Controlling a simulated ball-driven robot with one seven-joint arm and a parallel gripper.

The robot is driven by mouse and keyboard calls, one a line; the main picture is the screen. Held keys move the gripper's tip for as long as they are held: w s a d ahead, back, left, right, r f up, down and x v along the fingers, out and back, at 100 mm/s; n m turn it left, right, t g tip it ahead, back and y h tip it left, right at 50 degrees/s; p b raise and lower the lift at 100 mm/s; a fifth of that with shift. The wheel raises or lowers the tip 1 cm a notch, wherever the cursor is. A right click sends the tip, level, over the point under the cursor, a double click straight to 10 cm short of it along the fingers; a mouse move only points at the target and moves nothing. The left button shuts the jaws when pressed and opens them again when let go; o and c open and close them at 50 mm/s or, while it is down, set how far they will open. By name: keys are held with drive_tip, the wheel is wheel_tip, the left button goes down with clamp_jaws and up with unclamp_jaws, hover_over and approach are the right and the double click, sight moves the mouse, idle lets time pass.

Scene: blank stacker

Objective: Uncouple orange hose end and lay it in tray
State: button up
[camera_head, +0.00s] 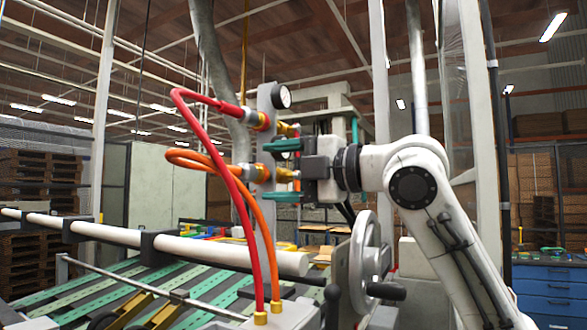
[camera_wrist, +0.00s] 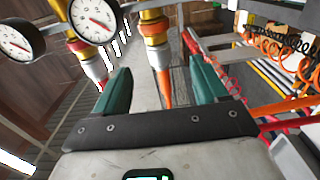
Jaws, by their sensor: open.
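The orange hose (camera_head: 262,235) runs up from a brass fitting and loops to its hose end (camera_head: 252,173) at a brass coupling on the grey post. In the wrist view the orange hose end (camera_wrist: 164,88) hangs from a yellow-and-silver coupling (camera_wrist: 153,28), between my fingers. My gripper (camera_head: 277,171) has teal fingers, open, one above and one below the orange coupling in the head view. I see no clear contact; my gripper (camera_wrist: 157,68) is not closed on it. I cannot make out the tray for certain.
A red hose (camera_head: 206,140) joins the post at a coupling (camera_head: 259,120) just above, close to my upper finger. A gauge (camera_head: 281,96) tops the post. A handwheel (camera_head: 366,258) stands below my arm. A white roller (camera_head: 200,250) and green-slatted conveyor lie at lower left.

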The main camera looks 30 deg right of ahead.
sight(253, 173)
drive_tip(key=shift+p+x, duration=0.7)
drive_tip(key=shift+x, duration=1.9)
drive_tip(key=shift+c, duration=0.4)
clamp_jaws()
